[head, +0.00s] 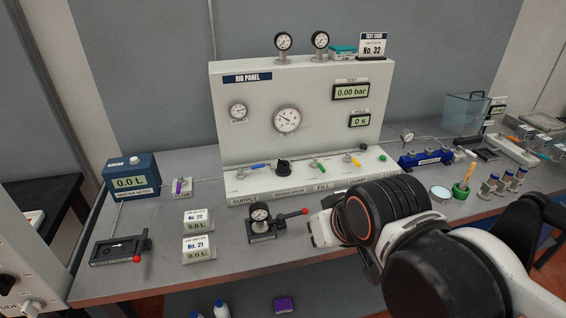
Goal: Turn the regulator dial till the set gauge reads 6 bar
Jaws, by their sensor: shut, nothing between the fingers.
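The grey air panel (225,150) stands on the bench. The black regulator dial (284,166) sits on its lower ledge, between a blue-handled and a green-handled valve. A large round gauge (287,119) is on the panel face above the dial. I cannot read its label or needle value, nor tell which gauge is the set gauge. A smaller supply gauge (238,111) is to its left. My gripper (314,230) is shut and empty, in front of the panel, below and right of the dial and apart from it.
Yellow-handled valve (350,159) and green-handled valve (317,164) are on the ledge. Blue water meter (131,176) is at left. A blue manifold (425,158) and green cup (461,190) are at right.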

